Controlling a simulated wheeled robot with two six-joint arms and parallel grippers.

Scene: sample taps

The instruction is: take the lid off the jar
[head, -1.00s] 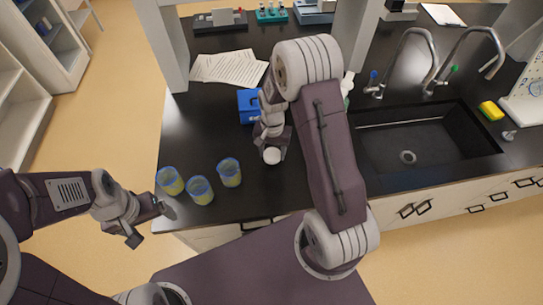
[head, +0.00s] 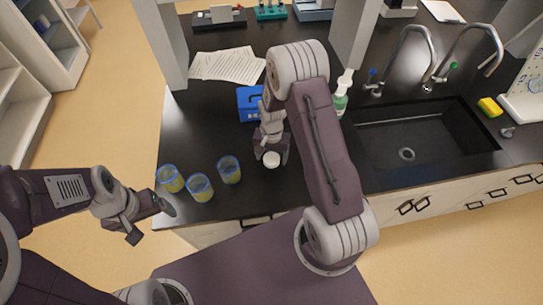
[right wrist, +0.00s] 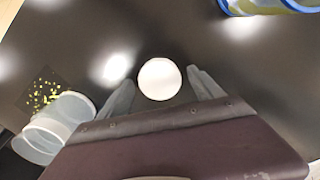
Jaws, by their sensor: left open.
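The jar shows from above only as a round white lid (head: 271,159) near the front of the black counter, also seen in the right wrist view (right wrist: 159,79). The jar's body is hidden beneath the lid and my gripper. My right gripper (head: 272,157) points down over it. In the right wrist view, the fingers (right wrist: 159,82) stand on either side of the lid with a narrow gap at each side, so it is open. My left gripper (head: 152,222) is open and empty, off the counter's front left corner.
Several blue-rimmed cups with yellowish contents (head: 200,188) stand left of the lid. A blue box (head: 250,104) and papers (head: 228,65) lie behind. A clear container (right wrist: 58,127) is close to the right gripper. The sink (head: 425,135) and green bottle (head: 341,95) are to the right.

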